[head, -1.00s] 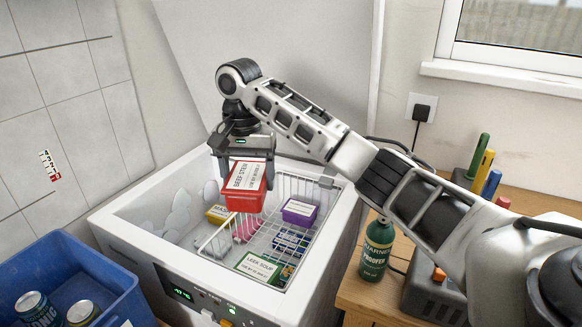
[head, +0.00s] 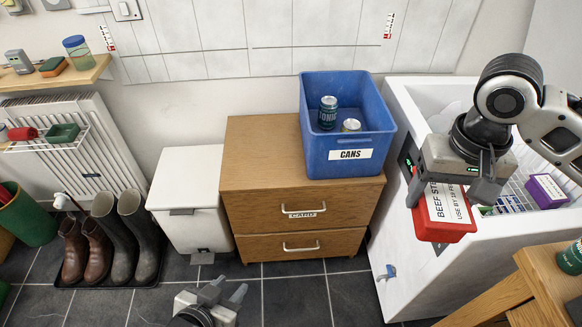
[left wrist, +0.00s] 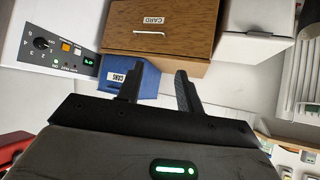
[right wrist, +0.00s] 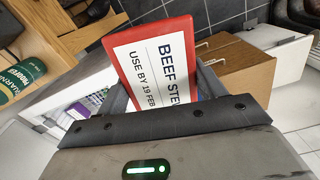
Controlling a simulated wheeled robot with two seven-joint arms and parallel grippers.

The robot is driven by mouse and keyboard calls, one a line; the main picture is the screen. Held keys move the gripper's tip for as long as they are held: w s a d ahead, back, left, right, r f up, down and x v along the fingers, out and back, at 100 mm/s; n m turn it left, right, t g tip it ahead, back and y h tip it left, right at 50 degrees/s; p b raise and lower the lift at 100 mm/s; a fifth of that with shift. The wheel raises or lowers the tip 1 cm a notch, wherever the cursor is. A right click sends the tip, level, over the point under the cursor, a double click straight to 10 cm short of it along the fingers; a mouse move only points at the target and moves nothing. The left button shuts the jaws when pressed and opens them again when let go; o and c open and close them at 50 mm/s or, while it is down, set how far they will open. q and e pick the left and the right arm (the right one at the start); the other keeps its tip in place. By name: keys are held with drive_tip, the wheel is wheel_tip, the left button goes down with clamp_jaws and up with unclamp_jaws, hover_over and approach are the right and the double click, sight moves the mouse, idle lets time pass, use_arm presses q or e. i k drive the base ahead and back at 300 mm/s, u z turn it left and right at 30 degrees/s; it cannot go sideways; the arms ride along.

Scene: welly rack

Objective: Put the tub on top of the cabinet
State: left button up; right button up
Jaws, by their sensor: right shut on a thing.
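The red tub (head: 440,229) has a white label reading BEEF STEW. My right gripper (head: 450,192) is shut on it and holds it in the air at the freezer's near left edge. The tub (right wrist: 152,62) also shows between the fingers in the right wrist view. The wooden cabinet (head: 262,150) has two drawers, the upper labelled CARD, and stands left of the tub.
The blue bin (head: 349,128), labelled CANS, holds two cans. The open white freezer (head: 400,275) stands right of the cabinet, with a purple tub (head: 546,190) inside. A white pedal bin (head: 187,180) and boots (head: 138,225) are to the left. A wooden bench (head: 530,290) is at the lower right.

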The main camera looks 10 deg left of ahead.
sight(263, 155)
drive_tip(key=z, duration=0.45)
drive_tip(key=k, duration=0.3)
drive_tip(key=u, duration=1.8)
drive_tip(key=i, duration=1.1)
drive_tip(key=z, duration=0.55)
drive_tip(key=i, duration=0.5)
drive_tip(key=z, duration=0.3)
